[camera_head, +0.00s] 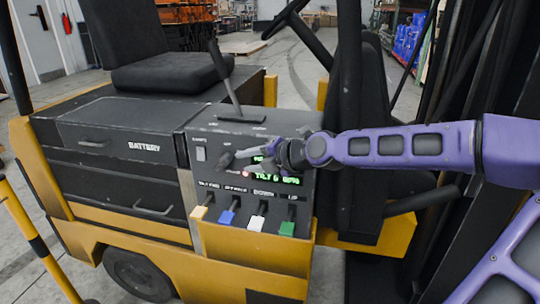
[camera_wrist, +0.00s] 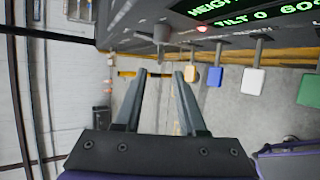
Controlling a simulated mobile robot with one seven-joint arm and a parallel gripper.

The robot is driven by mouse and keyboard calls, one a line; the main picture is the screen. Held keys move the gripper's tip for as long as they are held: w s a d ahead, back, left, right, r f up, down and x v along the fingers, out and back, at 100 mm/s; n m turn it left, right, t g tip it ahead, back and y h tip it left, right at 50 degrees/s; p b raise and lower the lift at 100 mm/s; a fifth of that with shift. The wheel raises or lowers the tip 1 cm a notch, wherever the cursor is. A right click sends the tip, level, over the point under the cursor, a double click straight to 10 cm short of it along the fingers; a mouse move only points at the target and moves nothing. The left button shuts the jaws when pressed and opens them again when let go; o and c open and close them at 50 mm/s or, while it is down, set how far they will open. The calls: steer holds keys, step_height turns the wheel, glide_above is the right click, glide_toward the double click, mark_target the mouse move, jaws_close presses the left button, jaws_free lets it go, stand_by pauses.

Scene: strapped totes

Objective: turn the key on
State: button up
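The key (camera_head: 226,160) shows as a small dark grey knob on the forklift's control panel (camera_head: 205,135), left of the red light. In the wrist view the key (camera_wrist: 160,33) sticks out from the panel, ahead of my fingertips and roughly in line with the gap between them. My gripper (camera_head: 242,162) is in front of the panel, close to the key. In the wrist view my gripper (camera_wrist: 160,74) is open, with nothing between its two fingers. The fingers appear apart from the key. Which way the key is turned is too small to tell.
A row of levers with yellow (camera_head: 199,212), blue (camera_head: 226,216), white (camera_head: 256,223) and green (camera_head: 287,228) handles stands below the panel. A green-lit display (camera_head: 277,179) and a red light (camera_head: 245,174) are beside the key. A tall black lever (camera_head: 225,75) rises above it.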

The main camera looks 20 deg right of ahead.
steer(key=p+v, duration=0.1)
steer(key=v, duration=0.6)
steer(key=shift+s, duration=0.2)
